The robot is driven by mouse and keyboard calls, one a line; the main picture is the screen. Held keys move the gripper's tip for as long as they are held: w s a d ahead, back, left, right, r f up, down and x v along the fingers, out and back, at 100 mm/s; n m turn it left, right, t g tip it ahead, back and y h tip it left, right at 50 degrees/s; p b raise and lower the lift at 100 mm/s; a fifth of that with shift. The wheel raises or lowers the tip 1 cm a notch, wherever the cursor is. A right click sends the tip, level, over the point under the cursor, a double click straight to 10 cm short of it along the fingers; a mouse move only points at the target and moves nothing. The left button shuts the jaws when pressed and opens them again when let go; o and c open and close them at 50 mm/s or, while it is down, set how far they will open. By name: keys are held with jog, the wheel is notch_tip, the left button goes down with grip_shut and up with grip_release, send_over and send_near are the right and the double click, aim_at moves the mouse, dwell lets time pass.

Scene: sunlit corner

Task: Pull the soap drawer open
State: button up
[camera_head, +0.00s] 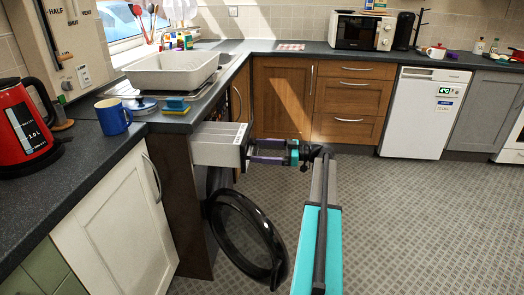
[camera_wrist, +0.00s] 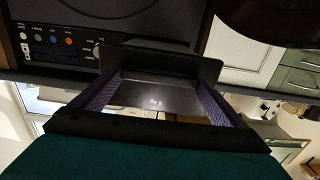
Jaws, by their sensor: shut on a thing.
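The soap drawer (camera_head: 218,146) is a pale grey box with compartments on top and a dark front. It stands out from the washing machine under the worktop in the head view, clearly open. My gripper (camera_head: 250,150) reaches it from the right, its two purple-padded fingers shut on the drawer's dark front. In the wrist view my gripper (camera_wrist: 158,82) has one finger on each side of the dark drawer front (camera_wrist: 160,62). The washing machine's dark control panel (camera_wrist: 55,45) with buttons lies behind. The drawer's inside is hidden in the wrist view.
The washing machine's round dark door (camera_head: 272,235) hangs open below the drawer, near my arm. A blue mug (camera_head: 113,117) and a red kettle (camera_head: 22,128) stand on the worktop at left. The patterned floor (camera_head: 400,220) is clear at right.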

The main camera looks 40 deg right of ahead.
jog(key=o, duration=1.2)
jog(key=shift+w, duration=0.1)
jog(key=p+v, duration=0.1)
jog(key=v, duration=1.2)
jog(key=shift+s+d, duration=0.2)
jog(key=shift+s, duration=0.1)
jog(key=shift+r, duration=0.1)
